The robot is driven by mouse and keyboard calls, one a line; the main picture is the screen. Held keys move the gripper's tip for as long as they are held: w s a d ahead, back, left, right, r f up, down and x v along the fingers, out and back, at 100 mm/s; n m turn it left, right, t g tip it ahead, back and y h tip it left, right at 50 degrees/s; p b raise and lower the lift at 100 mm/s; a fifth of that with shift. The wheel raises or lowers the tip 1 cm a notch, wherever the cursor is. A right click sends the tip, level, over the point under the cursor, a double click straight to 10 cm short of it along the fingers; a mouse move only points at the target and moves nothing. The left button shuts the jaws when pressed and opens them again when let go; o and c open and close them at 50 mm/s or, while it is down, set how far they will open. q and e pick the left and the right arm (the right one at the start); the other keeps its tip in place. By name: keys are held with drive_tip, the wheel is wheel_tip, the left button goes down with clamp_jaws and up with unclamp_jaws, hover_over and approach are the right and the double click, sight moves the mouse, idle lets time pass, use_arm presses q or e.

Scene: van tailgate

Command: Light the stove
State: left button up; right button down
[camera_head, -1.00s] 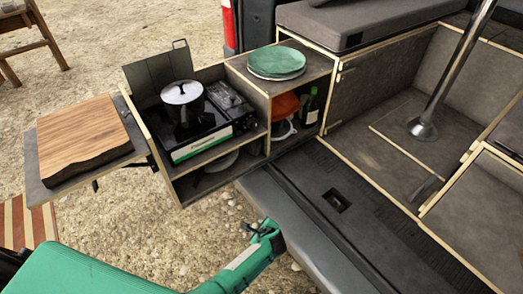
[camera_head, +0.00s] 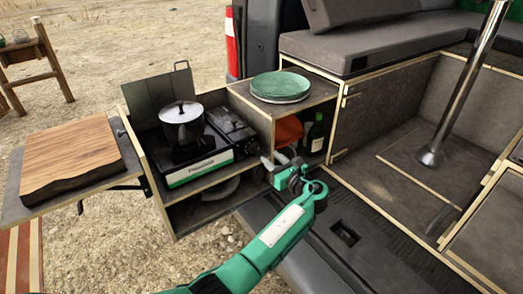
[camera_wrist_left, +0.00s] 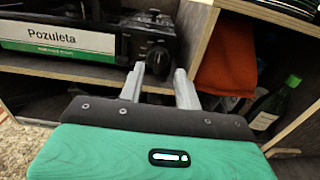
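The portable gas stove (camera_head: 199,168) sits on the upper shelf of the slide-out kitchen box, with a lidded pot (camera_head: 182,125) on it. In the left wrist view the stove's front label (camera_wrist_left: 60,37) shows at upper left, and its dark round knob (camera_wrist_left: 157,57) lies just beyond my fingertips. My left gripper (camera_head: 266,163) is at the right end of the stove front. In the wrist view my left gripper (camera_wrist_left: 160,72) is open, its two grey fingers apart with the knob seen between their tips. I cannot tell whether they touch it. No flame is visible. My right gripper is out of view.
Green plates (camera_head: 280,87) lie on the box's right top. An orange item (camera_head: 288,131) and a dark bottle (camera_head: 315,135) stand in the cubby below. A vertical divider (camera_wrist_left: 200,45) is close right of my fingers. A wooden board (camera_head: 70,160) lies on the left side shelf.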

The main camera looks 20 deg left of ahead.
sight(259, 147)
use_arm(q)
drive_tip(key=x, duration=0.6)
drive_tip(key=shift+w+a, duration=0.15)
drive_tip(key=shift+a, duration=0.05)
clamp_jaws()
